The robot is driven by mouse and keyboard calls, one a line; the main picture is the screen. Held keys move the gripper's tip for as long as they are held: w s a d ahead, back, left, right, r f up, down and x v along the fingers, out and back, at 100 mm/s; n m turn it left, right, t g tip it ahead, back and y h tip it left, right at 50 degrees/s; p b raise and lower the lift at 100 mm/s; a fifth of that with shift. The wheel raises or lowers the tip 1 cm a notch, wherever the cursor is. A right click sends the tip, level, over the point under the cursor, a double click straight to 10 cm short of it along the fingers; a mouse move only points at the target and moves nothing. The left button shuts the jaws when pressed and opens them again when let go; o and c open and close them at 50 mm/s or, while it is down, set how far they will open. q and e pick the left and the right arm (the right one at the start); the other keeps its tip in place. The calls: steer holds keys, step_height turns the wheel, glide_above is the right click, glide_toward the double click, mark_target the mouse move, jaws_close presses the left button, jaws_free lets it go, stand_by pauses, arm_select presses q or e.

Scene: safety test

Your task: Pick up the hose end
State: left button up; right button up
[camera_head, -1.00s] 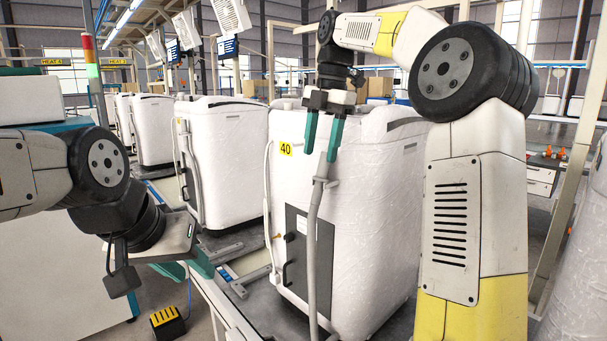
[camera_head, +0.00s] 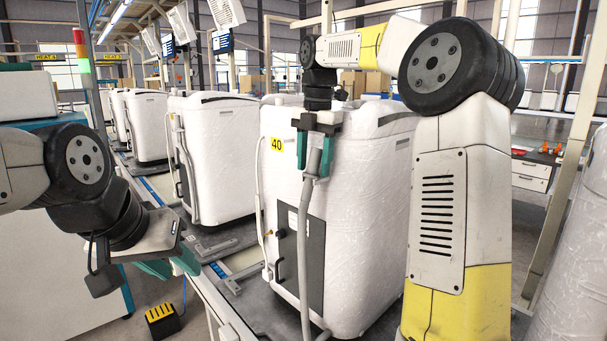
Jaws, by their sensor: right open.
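The grey hose (camera_head: 306,230) hangs down the front of the white wrapped machine marked 40 (camera_head: 345,160), with its upper end between the teal fingers of my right gripper (camera_head: 314,158). That gripper points down and is open, one finger on either side of the hose end. Whether the fingers touch the hose cannot be told. My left gripper (camera_head: 171,265) is low at the left, well away from the hose, with its teal fingers apart and nothing seen between them.
More white wrapped machines (camera_head: 215,155) stand in a row on the line behind. A dark panel with a handle (camera_head: 305,262) is on the front of machine 40. A yellow-black box (camera_head: 162,321) lies on the floor at the lower left. A signal light (camera_head: 82,55) stands at the left.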

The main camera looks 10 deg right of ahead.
jaws_close()
steer(key=shift+r, duration=1.9)
steer(key=s+a, duration=0.3)
steer(key=s, duration=0.4)
steer(key=s+a+r, duration=0.1)
steer(key=s+a, duration=0.2)
steer(key=s, duration=0.5)
